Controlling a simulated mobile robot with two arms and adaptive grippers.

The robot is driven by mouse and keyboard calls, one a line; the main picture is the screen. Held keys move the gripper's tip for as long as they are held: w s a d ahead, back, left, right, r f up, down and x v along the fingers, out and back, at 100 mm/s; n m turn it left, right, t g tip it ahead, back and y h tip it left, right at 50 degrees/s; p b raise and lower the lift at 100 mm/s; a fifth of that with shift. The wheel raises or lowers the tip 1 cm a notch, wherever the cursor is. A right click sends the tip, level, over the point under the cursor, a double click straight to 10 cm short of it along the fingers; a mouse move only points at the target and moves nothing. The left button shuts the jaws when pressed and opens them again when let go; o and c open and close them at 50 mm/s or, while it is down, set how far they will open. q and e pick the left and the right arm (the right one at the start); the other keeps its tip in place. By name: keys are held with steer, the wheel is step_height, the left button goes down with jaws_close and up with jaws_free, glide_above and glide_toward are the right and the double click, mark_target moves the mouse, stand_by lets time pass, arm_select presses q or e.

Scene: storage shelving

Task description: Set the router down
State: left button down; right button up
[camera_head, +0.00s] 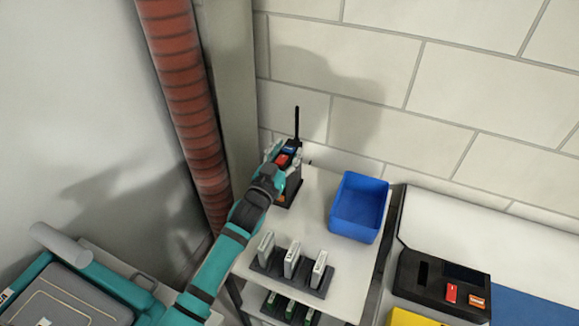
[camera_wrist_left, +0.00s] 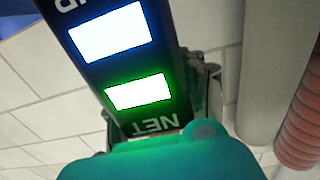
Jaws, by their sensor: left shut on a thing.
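The router (camera_wrist_left: 117,62) is a dark box with a lit blue panel and a lit green panel, close up in the left wrist view; letters "NET" show near its lower end. In the head view the router (camera_head: 291,149) is small and partly hidden, at the back left of the shelf top (camera_head: 316,206), with a black antenna upright beside it. My left gripper (camera_head: 284,155) is shut on the router, a finger at either side. A dark shape lies under the gripper; I cannot tell whether the router touches the shelf. My right gripper is not in view.
A blue bin (camera_head: 359,208) stands right of the gripper. In front, a dark rack (camera_head: 290,273) holds several white upright units. A red ribbed pipe (camera_head: 180,90) and a block wall (camera_head: 450,90) close in the left and back. Bare shelf lies between router and bin.

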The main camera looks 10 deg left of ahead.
arm_select(q)
step_height(320, 180, down, 3)
steer(key=shift+f, duration=0.1)
steer(key=shift+w+f, duration=0.1)
steer(key=c, duration=1.1)
jaws_free()
steer(key=shift+f, duration=0.2)
steer(key=shift+c, duration=0.2)
steer(key=o, duration=0.4)
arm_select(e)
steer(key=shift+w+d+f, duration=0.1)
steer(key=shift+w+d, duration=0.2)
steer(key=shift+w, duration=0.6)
arm_select(q)
steer(key=shift+r, duration=0.1)
steer(key=shift+s, duration=0.2)
steer(key=s, duration=0.4)
steer(key=s+a, duration=0.1)
steer(key=s, duration=0.2)
steer(key=s+a+b, duration=0.1)
steer(key=s, duration=0.3)
steer(key=shift+s+a, duration=0.15)
steer(key=shift+s, duration=0.15)
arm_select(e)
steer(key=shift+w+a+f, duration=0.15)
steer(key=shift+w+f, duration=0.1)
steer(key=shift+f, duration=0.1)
